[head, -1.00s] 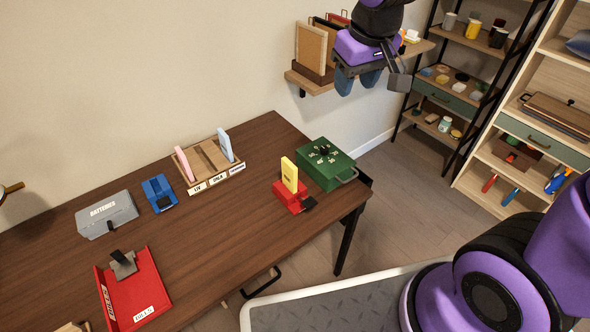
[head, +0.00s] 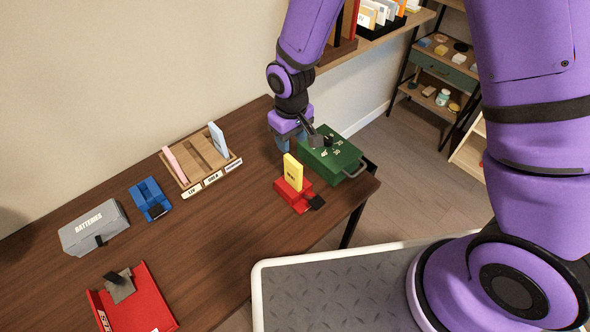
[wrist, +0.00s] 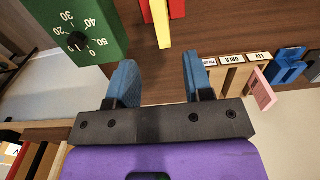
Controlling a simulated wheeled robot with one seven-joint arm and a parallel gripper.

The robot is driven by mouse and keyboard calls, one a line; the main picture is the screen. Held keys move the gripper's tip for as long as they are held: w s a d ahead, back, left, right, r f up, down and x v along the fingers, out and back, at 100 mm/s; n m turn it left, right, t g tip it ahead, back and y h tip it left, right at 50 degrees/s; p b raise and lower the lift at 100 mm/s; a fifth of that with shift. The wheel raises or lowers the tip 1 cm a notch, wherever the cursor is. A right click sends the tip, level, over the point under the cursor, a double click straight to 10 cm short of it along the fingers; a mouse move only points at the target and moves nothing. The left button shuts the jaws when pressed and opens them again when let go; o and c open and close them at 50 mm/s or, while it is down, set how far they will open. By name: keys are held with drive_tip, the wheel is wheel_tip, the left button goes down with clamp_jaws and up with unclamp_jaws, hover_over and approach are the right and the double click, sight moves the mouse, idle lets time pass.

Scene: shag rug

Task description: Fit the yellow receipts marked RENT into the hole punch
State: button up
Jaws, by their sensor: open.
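The yellow receipts (head: 293,172) form an upright slab with a small dark mark that I cannot read. They stand on or in a red device (head: 296,200) with a black lever, which looks like a hole punch; how deep they sit is unclear. The yellow slab (wrist: 161,22) and parts of the red device (wrist: 177,8) show at the top of the wrist view. My gripper (head: 292,141) is open and empty, behind and above the receipts, apart from them. Its blue fingers (wrist: 160,82) point toward the table with nothing between them.
A green box with a dial (head: 330,157) stands right beside my gripper. A wooden rack (head: 203,160) holds pink and light blue slabs. A blue device (head: 149,198), a grey BATTERIES box (head: 93,228) and a red tray (head: 150,300) lie left. Bare table lies between.

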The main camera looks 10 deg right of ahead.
sight(293, 169)
wheel_tip(293, 169, down, 6)
drive_tip(key=shift+r, duration=0.2)
drive_tip(key=f, duration=0.2)
drive_tip(key=s+f, duration=0.1)
drive_tip(key=f, duration=0.1)
drive_tip(key=shift+d+f, duration=0.1)
drive_tip(key=shift+d, duration=0.05)
drive_tip(key=shift+f, duration=0.6)
drive_tip(key=shift+c, duration=0.2)
clamp_jaws()
